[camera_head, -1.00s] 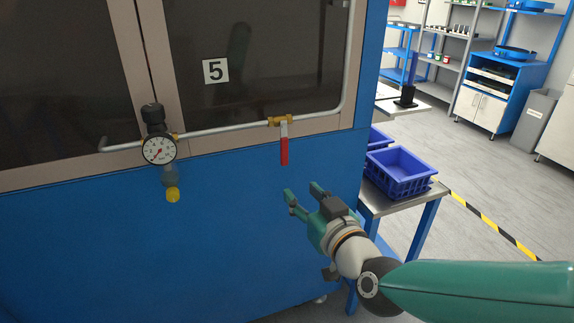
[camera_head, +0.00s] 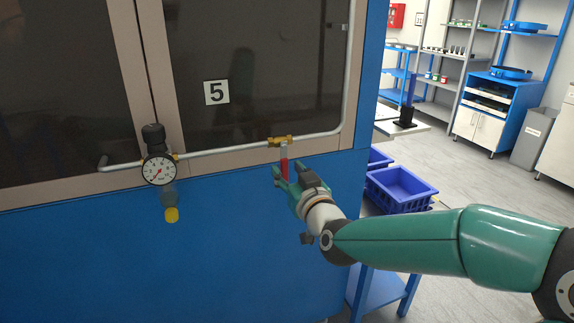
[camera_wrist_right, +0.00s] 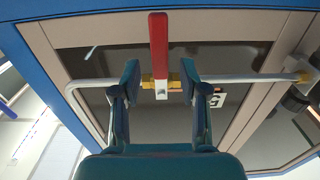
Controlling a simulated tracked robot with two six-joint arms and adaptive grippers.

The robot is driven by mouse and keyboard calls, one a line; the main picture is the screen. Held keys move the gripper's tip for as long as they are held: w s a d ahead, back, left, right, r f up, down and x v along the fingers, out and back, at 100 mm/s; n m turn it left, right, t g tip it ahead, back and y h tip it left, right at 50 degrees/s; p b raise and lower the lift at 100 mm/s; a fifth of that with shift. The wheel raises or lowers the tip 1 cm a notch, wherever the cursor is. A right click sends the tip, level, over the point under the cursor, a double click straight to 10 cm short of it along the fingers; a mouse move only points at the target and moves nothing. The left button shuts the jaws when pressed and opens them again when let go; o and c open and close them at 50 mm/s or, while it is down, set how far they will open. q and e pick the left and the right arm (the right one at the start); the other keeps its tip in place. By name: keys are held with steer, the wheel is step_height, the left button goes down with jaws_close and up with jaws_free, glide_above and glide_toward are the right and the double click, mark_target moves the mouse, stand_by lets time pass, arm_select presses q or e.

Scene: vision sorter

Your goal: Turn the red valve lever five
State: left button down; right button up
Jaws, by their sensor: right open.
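The red valve lever (camera_head: 284,168) hangs down from a brass valve (camera_head: 281,141) on the grey pipe, below and right of the number 5 label (camera_head: 216,92). In the right wrist view the red lever (camera_wrist_right: 158,45) lies between the two finger pads, with a visible gap on each side. My right gripper (camera_head: 286,174) is open around the lever, and its fingers partly cover the lever's lower end in the head view. It also shows in the right wrist view (camera_wrist_right: 160,80). My left gripper is in neither view.
A pressure gauge (camera_head: 159,169) with a yellow-tipped fitting (camera_head: 171,215) hangs on the pipe to the left. Blue crates (camera_head: 399,188) stand to the right of the machine, behind my right arm. The blue panel (camera_head: 100,260) below the pipe is clear.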

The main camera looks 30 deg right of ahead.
mark_target(285, 167)
steer(key=shift+x, duration=1.6)
jaws_close()
